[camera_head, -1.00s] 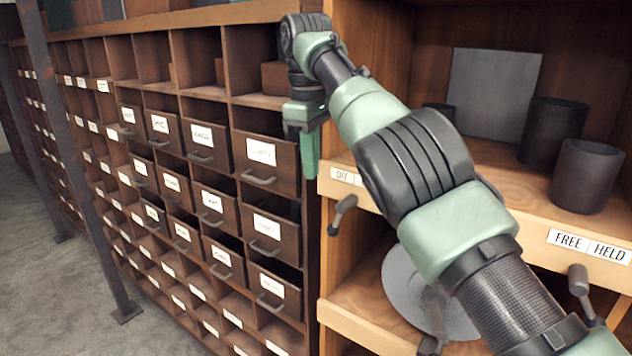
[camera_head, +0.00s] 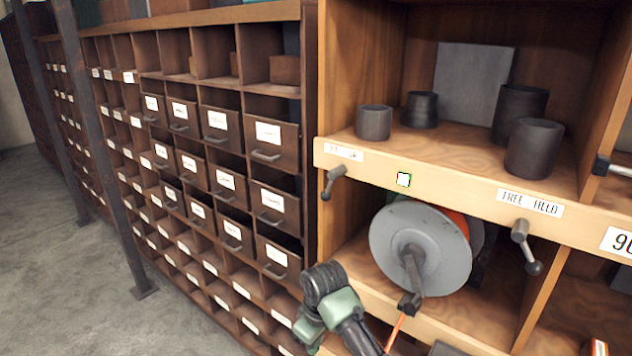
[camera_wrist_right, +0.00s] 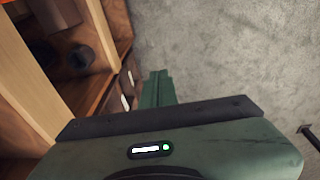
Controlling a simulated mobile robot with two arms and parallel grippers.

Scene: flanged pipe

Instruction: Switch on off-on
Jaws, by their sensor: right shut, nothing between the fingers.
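The lever (camera_head: 333,182) sits at the left end of the wooden shelf front, below a small label (camera_head: 343,151) that is too blurred to read fully. Its handle hangs down and slightly left. My right gripper (camera_head: 308,334) is low at the bottom edge of the head view, well below the lever and apart from it. In the right wrist view its green fingers (camera_wrist_right: 157,86) are together and empty, with the floor behind them. My left gripper is not in view.
A second lever (camera_head: 525,245) hangs under the FREE HELD label (camera_head: 530,203). A grey disc reel (camera_head: 415,245) stands below. Dark cylinders (camera_head: 533,148) stand on the shelf. Drawers (camera_head: 275,142) fill the left.

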